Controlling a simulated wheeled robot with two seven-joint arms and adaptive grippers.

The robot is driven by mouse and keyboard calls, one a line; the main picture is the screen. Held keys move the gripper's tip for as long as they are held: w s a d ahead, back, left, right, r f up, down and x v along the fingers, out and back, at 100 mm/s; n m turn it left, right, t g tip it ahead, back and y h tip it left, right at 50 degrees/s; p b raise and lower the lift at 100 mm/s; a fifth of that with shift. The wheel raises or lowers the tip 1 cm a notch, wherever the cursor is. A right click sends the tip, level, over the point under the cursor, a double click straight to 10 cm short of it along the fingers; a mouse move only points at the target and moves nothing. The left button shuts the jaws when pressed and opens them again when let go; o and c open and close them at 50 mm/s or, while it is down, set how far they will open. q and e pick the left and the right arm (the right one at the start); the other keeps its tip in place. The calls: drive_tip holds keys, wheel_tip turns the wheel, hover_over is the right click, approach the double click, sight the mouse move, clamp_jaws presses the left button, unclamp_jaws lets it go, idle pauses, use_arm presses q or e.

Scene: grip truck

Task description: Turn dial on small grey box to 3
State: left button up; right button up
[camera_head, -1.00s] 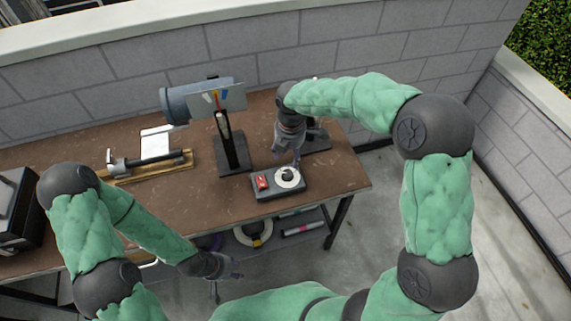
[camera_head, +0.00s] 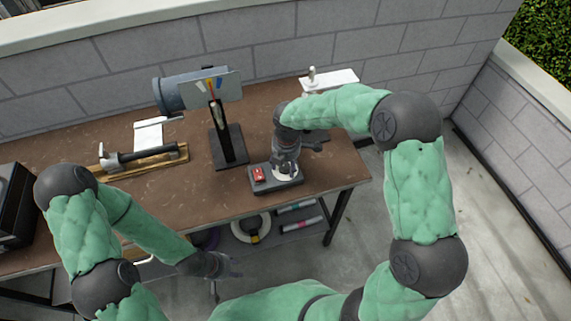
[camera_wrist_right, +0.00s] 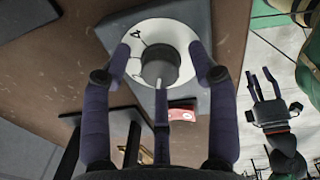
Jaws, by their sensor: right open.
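The small grey box (camera_head: 290,186) lies near the front edge of the brown table (camera_head: 200,195). A red switch (camera_head: 259,174) is on its left part. In the right wrist view, the dark round knob (camera_wrist_right: 160,64) sits on a white disc (camera_wrist_right: 150,30) with a "4" and other marks too unclear to read. My right gripper (camera_head: 286,170) is over the dial. Its open fingers (camera_wrist_right: 159,62) straddle the knob; I cannot tell if they touch it. My left gripper (camera_head: 226,266) is empty in front of the table; in the right wrist view its fingers (camera_wrist_right: 264,88) look spread.
A hammer (camera_head: 135,157) lies on a wooden base at left. A dark case (camera_head: 12,220) is far left. Rolls and tubes (camera_head: 298,223) lie on the lower shelf.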

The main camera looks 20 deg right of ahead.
drive_tip(key=c, duration=1.1)
drive_tip(key=shift+m, duration=0.4)
drive_tip(key=shift+c, duration=0.2)
drive_tip(key=m+p, duration=0.1)
drive_tip(key=m, duration=0.2)
drive_tip(key=shift+m, duration=0.3)
drive_tip(key=m, duration=0.4)
drive_tip(key=shift+m, duration=0.3)
drive_tip(key=m, duration=0.4)
drive_tip(key=shift+h, duration=0.3)
drive_tip(key=m, duration=0.4)
drive_tip(key=shift+a+m, duration=0.1)
drive_tip(key=shift+m, duration=0.2)
drive_tip(key=shift+s+f+g, duration=0.1)
drive_tip(key=shift+g, duration=0.2)
drive_tip(key=o, duration=1.1)
drive_tip(key=shift+o, duration=0.2)
